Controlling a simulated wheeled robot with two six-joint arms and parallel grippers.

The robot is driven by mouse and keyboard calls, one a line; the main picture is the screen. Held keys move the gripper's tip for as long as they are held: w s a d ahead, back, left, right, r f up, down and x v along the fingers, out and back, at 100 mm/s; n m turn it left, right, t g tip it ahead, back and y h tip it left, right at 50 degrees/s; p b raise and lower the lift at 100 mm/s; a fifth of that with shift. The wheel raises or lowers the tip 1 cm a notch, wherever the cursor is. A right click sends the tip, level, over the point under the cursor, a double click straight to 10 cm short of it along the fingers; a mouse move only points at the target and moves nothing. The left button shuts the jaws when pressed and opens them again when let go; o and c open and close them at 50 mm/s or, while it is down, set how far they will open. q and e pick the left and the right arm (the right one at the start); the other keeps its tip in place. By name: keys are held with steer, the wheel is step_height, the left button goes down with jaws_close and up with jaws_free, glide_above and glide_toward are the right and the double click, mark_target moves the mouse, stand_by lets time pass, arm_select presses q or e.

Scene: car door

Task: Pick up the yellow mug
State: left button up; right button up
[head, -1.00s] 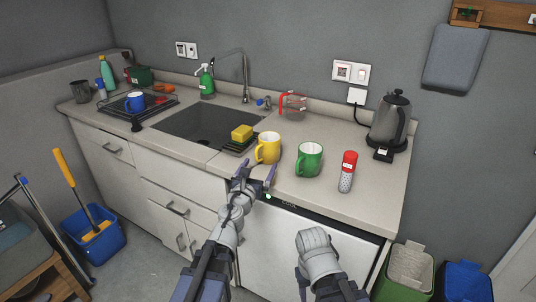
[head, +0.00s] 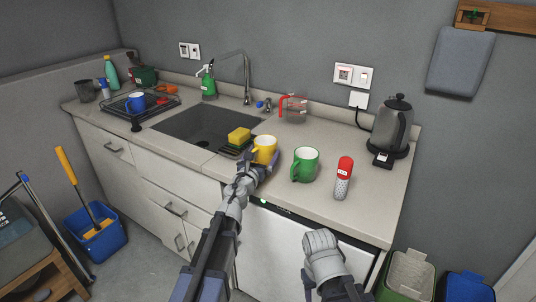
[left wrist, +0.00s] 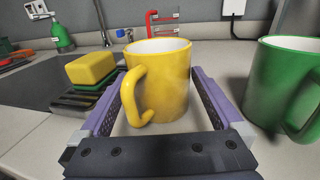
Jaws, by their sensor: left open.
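The yellow mug (head: 265,150) stands upright on the counter, near its front edge, between the sponge and the green mug. My left gripper (head: 258,166) is at the mug. In the left wrist view the yellow mug (left wrist: 160,75) stands between the two purple fingers of my left gripper (left wrist: 160,100), with its handle toward the camera and to the left. The fingers are open, one on each side of the mug; whether either touches it I cannot tell. My right arm shows at the lower right of the head view, but its fingers do not show.
A green mug (head: 305,165) stands close on the right, with a red-capped shaker (head: 344,178) beyond it. A yellow sponge (head: 239,134) on a dark rack lies on the left by the sink (head: 205,125). A measuring cup (head: 293,108) and kettle (head: 391,128) stand farther back.

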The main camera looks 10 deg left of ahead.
arm_select(q)
steer(key=shift+w+d, duration=0.25)
steer(key=shift+w, duration=1)
steer(key=shift+s+a, duration=0.1)
arm_select(e)
steer(key=shift+w+d, duration=0.25)
steer(key=shift+d, duration=0.3)
arm_select(q)
steer(key=shift+c, duration=0.4)
steer(key=c, duration=1.2)
steer(key=shift+r, duration=0.1)
steer(key=shift+c, duration=0.2)
arm_select(e)
steer(key=shift+r, duration=0.1)
arm_select(q)
step_height(320, 180, up, 10)
steer(key=p, duration=1)
arm_select(e)
step_height(320, 180, up, 10)
